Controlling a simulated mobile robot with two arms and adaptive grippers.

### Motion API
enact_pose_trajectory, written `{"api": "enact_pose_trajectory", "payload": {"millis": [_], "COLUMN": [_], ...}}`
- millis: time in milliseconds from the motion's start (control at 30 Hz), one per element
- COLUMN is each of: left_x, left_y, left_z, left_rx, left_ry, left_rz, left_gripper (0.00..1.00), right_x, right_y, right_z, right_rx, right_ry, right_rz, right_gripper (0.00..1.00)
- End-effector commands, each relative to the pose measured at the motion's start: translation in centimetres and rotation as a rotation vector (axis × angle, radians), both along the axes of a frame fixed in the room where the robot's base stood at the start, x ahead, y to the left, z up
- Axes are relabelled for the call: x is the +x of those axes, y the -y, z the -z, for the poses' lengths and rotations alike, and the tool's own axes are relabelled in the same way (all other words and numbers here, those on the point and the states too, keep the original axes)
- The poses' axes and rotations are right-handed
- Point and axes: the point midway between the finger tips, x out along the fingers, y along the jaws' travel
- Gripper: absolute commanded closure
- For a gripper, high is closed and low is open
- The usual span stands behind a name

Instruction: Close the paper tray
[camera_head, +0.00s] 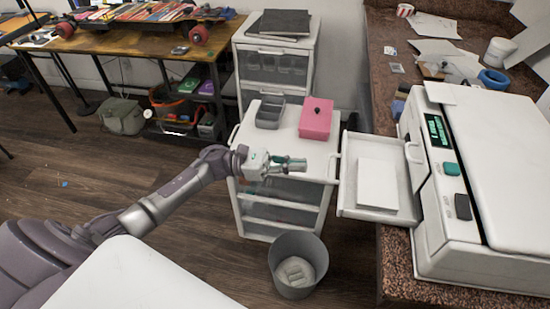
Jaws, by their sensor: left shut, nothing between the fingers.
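The paper tray (401,207) is a white shallow tray with a stack of white paper (377,184) in it. It sticks out to the left from the white printer (470,240) on the speckled countertop, so it is open. My left gripper (300,163) is shut and empty, to the left of the tray and apart from it. It appears over the white drawer cart, its fingers pointing right toward the tray's left edge. My right gripper is not in view.
The white drawer cart (250,137) carries a pink box (316,122) and a grey organizer (268,115). A grey bin (290,285) stands on the floor below. Blue tape (492,79), a white cup (499,51) and papers lie on the countertop (392,263). Open floor lies at left.

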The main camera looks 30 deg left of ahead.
Motion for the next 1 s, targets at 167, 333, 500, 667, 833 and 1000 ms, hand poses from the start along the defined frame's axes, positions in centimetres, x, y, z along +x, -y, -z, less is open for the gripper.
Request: {"api": "enact_pose_trajectory", "payload": {"millis": [167, 333, 500, 667, 833, 1000], "left_x": [0.8, 1.1, 1.2, 1.2, 1.3, 1.8], "left_y": [2.7, 3.8, 4.0, 4.0, 4.3, 6.2], "left_z": [-0.8, -0.7, -0.7, -0.6, -0.6, -0.4], "left_rx": [-0.001, -0.001, 0.000, 0.000, -0.002, -0.004], "left_ry": [0.000, -0.003, -0.003, -0.003, -0.002, 0.002], "left_rz": [0.001, 0.000, 0.000, 0.000, 0.000, 0.002], "left_gripper": [1.00, 1.00, 1.00, 1.00, 1.00, 1.00], "right_x": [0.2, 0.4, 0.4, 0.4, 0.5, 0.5], "right_y": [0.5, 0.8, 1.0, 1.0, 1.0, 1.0], "right_z": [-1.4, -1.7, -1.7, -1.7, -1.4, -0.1], "right_rx": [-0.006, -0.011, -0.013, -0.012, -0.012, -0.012], "right_ry": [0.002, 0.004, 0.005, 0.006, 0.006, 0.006], "right_rz": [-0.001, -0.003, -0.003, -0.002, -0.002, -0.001], "right_gripper": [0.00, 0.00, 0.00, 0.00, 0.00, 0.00]}}
